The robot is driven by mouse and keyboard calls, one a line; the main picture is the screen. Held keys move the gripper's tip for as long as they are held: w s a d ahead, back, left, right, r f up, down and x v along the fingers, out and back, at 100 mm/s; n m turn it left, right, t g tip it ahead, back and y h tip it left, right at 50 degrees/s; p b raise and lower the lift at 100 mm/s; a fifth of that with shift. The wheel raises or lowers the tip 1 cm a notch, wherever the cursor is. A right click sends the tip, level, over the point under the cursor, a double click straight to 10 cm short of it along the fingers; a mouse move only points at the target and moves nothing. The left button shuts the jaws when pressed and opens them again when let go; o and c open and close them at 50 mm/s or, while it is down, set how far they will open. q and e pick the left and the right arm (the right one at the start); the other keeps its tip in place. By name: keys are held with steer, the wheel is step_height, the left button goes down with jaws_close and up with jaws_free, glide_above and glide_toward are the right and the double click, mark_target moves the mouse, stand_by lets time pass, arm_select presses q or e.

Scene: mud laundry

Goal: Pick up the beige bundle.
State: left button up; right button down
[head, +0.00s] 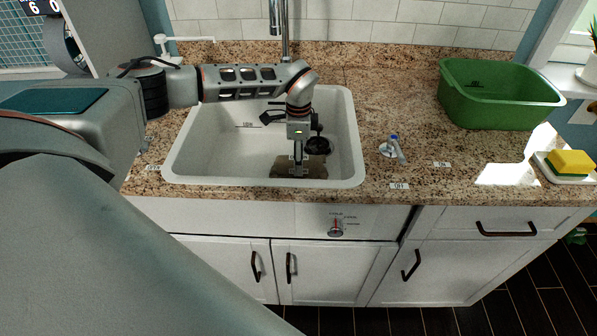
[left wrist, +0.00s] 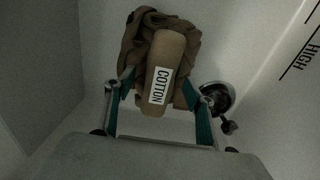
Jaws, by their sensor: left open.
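The beige bundle (left wrist: 165,60) is a rolled cloth with loose folds behind it and a white COTTON label. It lies in the white sink (head: 215,140). In the head view its brownish cloth (head: 283,167) shows low in the basin, partly behind my left gripper (head: 298,168). My left gripper reaches down into the sink over the bundle. In the left wrist view, the teal fingers of my left gripper (left wrist: 159,84) are open, one on each side of the roll's near end. I cannot tell whether they touch the cloth. My right gripper is not in view.
A dark drain fitting (left wrist: 217,97) is right of the bundle. The sink walls surround the gripper, and a faucet (head: 278,25) stands behind. A green tub (head: 497,100), a small blue-topped fixture (head: 394,150) and a yellow sponge (head: 570,162) are on the right counter.

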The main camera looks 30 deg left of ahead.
arm_select(q)
steer(key=shift+f, duration=0.5)
jaws_close()
steer(key=shift+r, duration=0.15)
